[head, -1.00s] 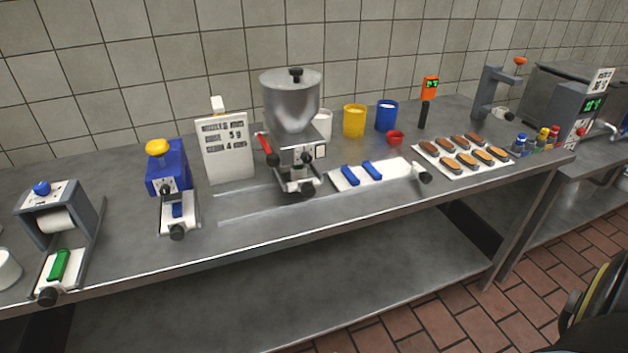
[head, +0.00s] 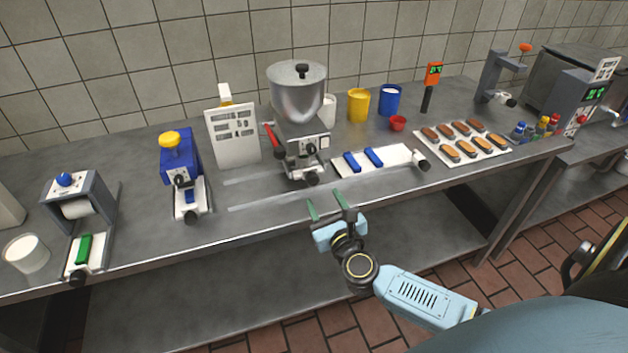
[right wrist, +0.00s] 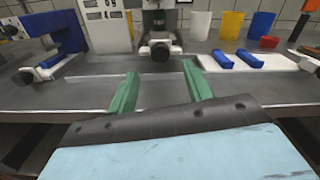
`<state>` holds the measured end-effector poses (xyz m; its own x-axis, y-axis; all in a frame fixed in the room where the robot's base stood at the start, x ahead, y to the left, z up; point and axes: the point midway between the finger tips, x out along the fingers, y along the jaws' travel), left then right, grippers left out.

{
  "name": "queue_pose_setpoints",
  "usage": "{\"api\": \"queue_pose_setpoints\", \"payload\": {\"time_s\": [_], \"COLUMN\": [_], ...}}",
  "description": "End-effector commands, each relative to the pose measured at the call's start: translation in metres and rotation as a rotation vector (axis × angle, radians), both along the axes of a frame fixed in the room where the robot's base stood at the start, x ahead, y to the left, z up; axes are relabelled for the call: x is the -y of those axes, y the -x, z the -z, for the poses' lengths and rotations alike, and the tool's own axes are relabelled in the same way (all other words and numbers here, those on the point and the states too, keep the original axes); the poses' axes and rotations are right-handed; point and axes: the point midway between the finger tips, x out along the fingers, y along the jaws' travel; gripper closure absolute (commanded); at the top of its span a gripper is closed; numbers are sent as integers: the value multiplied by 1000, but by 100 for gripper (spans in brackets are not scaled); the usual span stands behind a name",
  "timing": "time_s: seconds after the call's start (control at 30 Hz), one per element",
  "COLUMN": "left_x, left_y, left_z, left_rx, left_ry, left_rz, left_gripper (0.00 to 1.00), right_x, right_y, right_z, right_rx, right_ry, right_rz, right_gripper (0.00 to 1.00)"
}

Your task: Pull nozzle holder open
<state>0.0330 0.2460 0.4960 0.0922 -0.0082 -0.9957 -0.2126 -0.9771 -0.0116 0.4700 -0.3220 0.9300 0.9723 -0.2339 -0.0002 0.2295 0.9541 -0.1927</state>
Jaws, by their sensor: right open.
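The filling machine with a steel hopper (head: 298,98) stands near the middle of the table. Its nozzle holder (head: 302,170) sits low at the front, with a dark round knob (head: 312,178) facing me. In the right wrist view the knob (right wrist: 160,52) shows ahead, just above the fingers. I cannot tell how far the holder is pulled out. My left gripper is not in view.
A white tray (head: 400,158) with blue pieces lies right of the machine. A blue device (head: 180,165) and a white sign (head: 233,138) stand to its left. Cups stand behind, and a tray of eclairs (head: 490,152) lies farther right. The table front before the machine is clear.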

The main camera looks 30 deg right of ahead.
Motion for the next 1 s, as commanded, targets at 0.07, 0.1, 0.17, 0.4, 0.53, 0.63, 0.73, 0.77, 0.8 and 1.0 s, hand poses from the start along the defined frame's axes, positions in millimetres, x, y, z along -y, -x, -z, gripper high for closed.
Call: {"api": "queue_pose_setpoints", "payload": {"time_s": [0.07, 0.1, 0.17, 0.4, 0.53, 0.63, 0.73, 0.77, 0.8, 1.0], "left_x": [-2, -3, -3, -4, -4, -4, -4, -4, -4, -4], "left_y": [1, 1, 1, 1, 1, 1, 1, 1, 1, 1], "left_z": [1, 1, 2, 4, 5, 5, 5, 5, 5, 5], "left_rx": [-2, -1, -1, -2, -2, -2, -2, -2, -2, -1], "left_ry": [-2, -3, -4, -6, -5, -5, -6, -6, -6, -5], "left_rz": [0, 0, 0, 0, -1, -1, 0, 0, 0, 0], "left_gripper": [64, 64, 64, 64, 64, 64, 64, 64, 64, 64], "right_x": [5, 7, 9, 17, 19, 19, 19, 19, 19, 19], "right_y": [-18, -25, -36, -68, -75, -78, -78, -78, -78, -77], "right_z": [-1, -1, -1, 1, 0, 0, 0, 0, 0, 0], "right_rx": [3, 4, 3, 0, -1, -1, -1, -1, -1, -1], "right_ry": [4, 3, 4, 4, 3, 3, 3, 3, 3, 3], "right_rz": [1, 1, 0, 0, 0, 0, 0, 0, 0, 0], "right_gripper": [50, 50, 50, 50, 50, 50, 50, 50, 50, 69]}}
